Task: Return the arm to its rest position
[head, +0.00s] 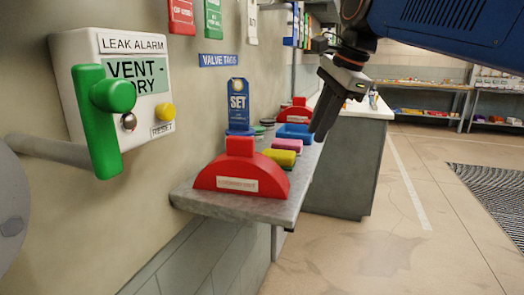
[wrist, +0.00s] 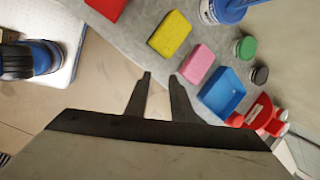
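My arm reaches in from the upper right of the head view. My gripper (head: 322,132) hangs tilted downward beside the front edge of the grey wall shelf (head: 235,203). In the wrist view my gripper (wrist: 161,76) shows two dark fingers standing apart with nothing between them. The fingertips appear near the shelf edge there, with the pink block (wrist: 197,64) close to the right fingertip. I cannot tell their height above the shelf.
A leak alarm box (head: 150,75) with a green handle (head: 98,130) is on the left wall. The floor (head: 390,235) to the right is clear.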

